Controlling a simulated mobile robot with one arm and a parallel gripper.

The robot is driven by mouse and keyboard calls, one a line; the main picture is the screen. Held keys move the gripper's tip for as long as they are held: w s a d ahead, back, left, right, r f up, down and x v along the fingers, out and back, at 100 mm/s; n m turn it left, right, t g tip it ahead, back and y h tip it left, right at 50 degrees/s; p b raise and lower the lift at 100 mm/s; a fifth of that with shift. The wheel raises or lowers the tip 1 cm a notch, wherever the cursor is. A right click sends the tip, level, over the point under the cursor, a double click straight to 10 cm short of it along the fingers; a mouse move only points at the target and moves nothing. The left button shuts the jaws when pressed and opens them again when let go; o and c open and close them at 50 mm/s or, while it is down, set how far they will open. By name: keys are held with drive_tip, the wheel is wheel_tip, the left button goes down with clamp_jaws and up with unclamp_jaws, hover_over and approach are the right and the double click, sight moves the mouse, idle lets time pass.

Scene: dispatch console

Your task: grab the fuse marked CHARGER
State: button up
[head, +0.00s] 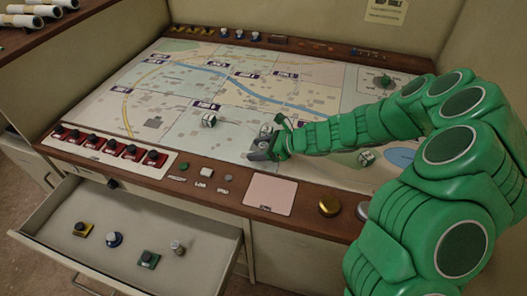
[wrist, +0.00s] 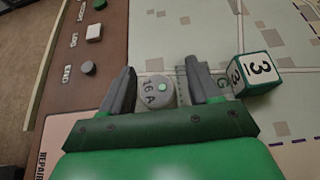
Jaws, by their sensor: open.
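In the wrist view my gripper (wrist: 160,70) is open over the map board. A round grey-white piece marked "16 A" (wrist: 157,94) sits between its fingers, nearer the left one; it looks like the end of a fuse. A pale strip beside it bears letters, partly hidden by the right finger; I can read only a "G", so I cannot confirm the word CHARGER. In the head view my gripper (head: 265,147) is low at the board's front edge and hides most of that piece.
A white-and-green cube marked 3 (wrist: 258,72) stands close to the right finger. A pink pad (head: 270,194) and several buttons lie along the front ledge. The open drawer (head: 62,200) holds several small knob-like parts. Red switches (head: 108,146) line the left front.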

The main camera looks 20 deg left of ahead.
drive_tip(key=c, duration=1.1)
drive_tip(key=shift+o, duration=0.2)
